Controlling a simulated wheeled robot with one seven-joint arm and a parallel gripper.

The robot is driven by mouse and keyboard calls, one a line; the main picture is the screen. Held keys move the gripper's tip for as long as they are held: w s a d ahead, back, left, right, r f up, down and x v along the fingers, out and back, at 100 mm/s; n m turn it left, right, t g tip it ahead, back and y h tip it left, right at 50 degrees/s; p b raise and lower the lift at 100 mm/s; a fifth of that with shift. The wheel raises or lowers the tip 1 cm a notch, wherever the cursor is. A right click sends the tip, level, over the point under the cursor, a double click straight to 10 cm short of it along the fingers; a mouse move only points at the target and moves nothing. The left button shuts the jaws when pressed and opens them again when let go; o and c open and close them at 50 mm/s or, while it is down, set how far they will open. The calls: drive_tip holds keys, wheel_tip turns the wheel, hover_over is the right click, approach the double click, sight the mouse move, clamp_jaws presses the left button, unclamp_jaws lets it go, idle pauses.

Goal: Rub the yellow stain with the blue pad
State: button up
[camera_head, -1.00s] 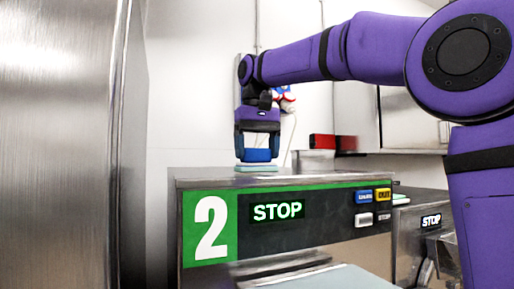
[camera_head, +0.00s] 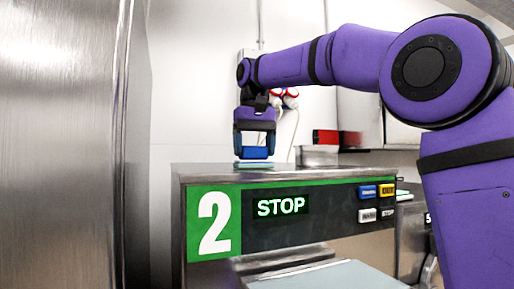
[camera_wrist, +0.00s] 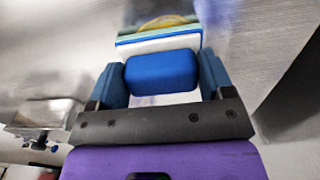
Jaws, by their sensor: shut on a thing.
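The blue pad (camera_wrist: 162,74) has a rounded blue grip block above a flat base with white, blue and pale green layers. My gripper (camera_head: 254,147) is shut on the blue block, with one finger on each side of it. In the head view the pad's base is low on the top of the number 2 freezer, at or very near the surface. The yellow stain (camera_wrist: 166,21) shows in the wrist view as a thin yellow curve at the pad's far edge. The rest of it is hidden by the pad.
A tall steel cabinet (camera_head: 60,140) stands at the left. Behind are a white wall, red-and-white plugs with cables, and a steel box (camera_head: 318,156).

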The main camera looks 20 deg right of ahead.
drive_tip(key=shift+f, duration=0.15)
drive_tip(key=shift+s+f, duration=0.15)
drive_tip(key=shift+s, duration=1.1)
drive_tip(key=shift+s+f, duration=0.1)
drive_tip(key=shift+s, duration=0.65)
drive_tip(key=shift+c, duration=1.1)
drive_tip(key=shift+w+r, duration=0.15)
drive_tip(key=shift+r, duration=2.95)
drive_tip(key=shift+r, duration=0.1)
